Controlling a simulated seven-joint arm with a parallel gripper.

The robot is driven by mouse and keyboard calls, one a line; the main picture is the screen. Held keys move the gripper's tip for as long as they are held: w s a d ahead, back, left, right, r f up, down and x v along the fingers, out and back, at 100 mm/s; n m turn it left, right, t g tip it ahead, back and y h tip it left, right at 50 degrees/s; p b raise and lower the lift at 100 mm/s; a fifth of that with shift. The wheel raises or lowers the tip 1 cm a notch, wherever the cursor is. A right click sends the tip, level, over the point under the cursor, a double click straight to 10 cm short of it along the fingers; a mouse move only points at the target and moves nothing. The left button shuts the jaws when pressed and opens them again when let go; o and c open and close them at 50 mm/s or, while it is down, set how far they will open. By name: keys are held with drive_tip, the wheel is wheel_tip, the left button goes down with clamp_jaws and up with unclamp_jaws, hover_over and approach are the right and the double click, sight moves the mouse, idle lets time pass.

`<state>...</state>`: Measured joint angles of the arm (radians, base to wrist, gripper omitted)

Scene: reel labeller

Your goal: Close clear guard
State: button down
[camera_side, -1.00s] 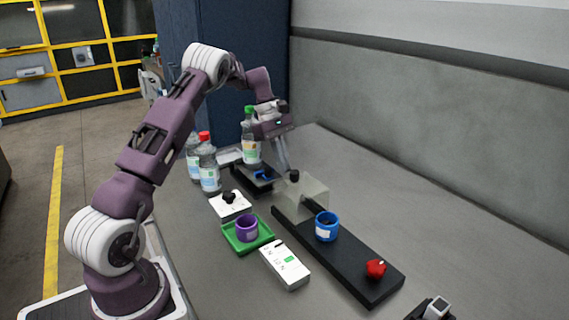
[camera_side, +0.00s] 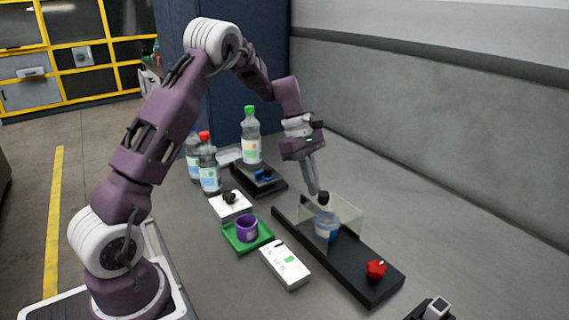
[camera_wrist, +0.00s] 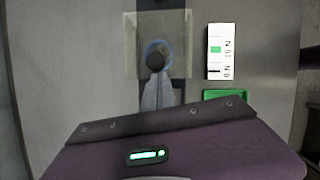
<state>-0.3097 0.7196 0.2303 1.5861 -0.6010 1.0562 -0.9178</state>
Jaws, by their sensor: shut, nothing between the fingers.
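The clear guard (camera_side: 348,212) is a see-through box with a black knob (camera_side: 323,197) on top, sitting on the black rail (camera_side: 365,281). It now stands over the blue reel (camera_side: 326,232), which shows through its walls. In the wrist view the guard (camera_wrist: 185,45) surrounds the blue ring, with the dark knob (camera_wrist: 157,57) in front. My gripper (camera_side: 315,190) is shut and empty, its fingertips at the knob from the far left side; whether they touch it I cannot tell. The fingers (camera_wrist: 156,92) also show in the wrist view.
A red knob (camera_side: 376,268) sits at the rail's near end. A green tray (camera_side: 236,245) with a purple reel (camera_side: 247,229) and a white box (camera_side: 285,265) stand left of the rail. Several bottles (camera_side: 251,138) stand behind.

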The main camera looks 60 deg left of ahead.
drive_tip(key=shift+d, duration=0.65)
drive_tip(key=s+a+r, duration=0.2)
drive_tip(key=a+r, duration=0.7)
drive_tip(key=s+d+r+m+y, duration=0.1)
drive_tip(key=s+d+r+m, duration=0.35)
drive_tip(key=d+r, duration=0.3)
drive_tip(key=s+d+r+m+t+y, duration=0.1)
drive_tip(key=s+d+m, duration=0.4)
drive_tip(key=s, duration=0.3)
drive_tip(key=s+d+r+m+t+y, duration=0.1)
drive_tip(key=s+d+m+t, duration=0.1)
drive_tip(key=s+d+m, duration=0.4)
drive_tip(key=s+d+f+m+t+y, duration=0.1)
drive_tip(key=s+f+m, duration=0.2)
drive_tip(key=s, duration=0.6)
drive_tip(key=shift+s+d+f+m+t, duration=0.3)
drive_tip(key=shift+f+m+t, duration=0.1)
drive_tip(key=shift+m, duration=0.45)
